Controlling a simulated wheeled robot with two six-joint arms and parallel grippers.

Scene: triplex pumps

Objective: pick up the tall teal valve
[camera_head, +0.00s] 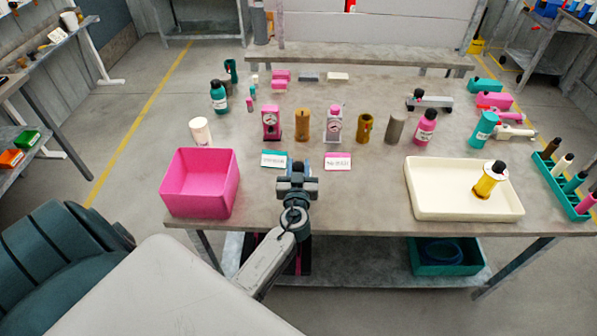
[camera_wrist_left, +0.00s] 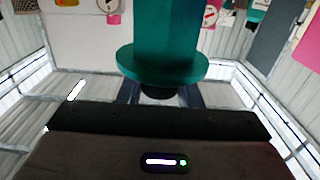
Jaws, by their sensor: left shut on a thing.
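My left gripper (camera_head: 296,172) is over the front middle of the table, between two small signs. In the left wrist view, its fingers (camera_wrist_left: 158,94) are shut on the tall teal valve (camera_wrist_left: 168,40). The valve shows there as a teal cylinder with a wide round flange and a dark part between the fingers. Its far end is cut off by the picture's edge. In the head view the gripper hides most or all of the valve. My right gripper is not in view.
A pink bin (camera_head: 200,183) stands left of the gripper and a cream tray (camera_head: 462,205) with a yellow part (camera_head: 489,180) stands right. Behind is a row with pink and white gauge units (camera_head: 271,123) and brown cylinders (camera_head: 302,126). A teal rack (camera_head: 566,190) is at the right edge.

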